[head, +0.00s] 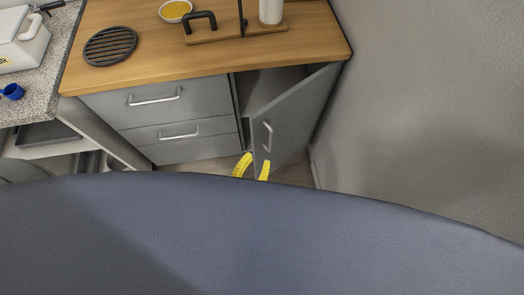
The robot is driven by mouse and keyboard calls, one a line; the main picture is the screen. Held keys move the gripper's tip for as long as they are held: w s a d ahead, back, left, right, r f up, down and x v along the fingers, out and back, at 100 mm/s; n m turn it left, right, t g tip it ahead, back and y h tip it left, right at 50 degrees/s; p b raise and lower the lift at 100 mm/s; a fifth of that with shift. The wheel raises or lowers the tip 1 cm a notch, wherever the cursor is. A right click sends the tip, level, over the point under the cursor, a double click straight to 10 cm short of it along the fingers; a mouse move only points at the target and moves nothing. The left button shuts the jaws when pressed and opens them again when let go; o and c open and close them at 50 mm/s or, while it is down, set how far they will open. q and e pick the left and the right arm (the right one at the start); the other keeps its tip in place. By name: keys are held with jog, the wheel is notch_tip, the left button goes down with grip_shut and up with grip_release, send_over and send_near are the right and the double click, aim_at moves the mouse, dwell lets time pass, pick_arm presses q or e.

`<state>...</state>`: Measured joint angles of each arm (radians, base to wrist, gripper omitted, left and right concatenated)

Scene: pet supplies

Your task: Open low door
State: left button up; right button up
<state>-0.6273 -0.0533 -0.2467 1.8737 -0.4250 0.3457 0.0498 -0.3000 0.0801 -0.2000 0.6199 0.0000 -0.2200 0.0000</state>
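The low door (290,123) is a grey cabinet door under the right end of the wooden counter. It stands partly open, swung out on its right side, with a dark gap at its left. A silver handle (268,136) is on its front near the free edge. My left gripper (252,167) shows as two yellow fingers at the lower free corner of the door. The fingers are apart, one on each side of the door's edge; whether they touch it I cannot tell. The rest of the gripper is hidden below. My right gripper is not in view.
Two grey drawers (160,108) sit left of the door. The wooden counter (200,60) holds a round black trivet (110,46), a bowl (175,10) and a board with a black handle (201,18). A grey wall (420,100) stands close on the right.

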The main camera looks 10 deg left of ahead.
pick_arm(q)
jog(key=shift+s+a, duration=0.15)
jog(key=shift+s, duration=0.4)
jog(key=shift+o, duration=0.4)
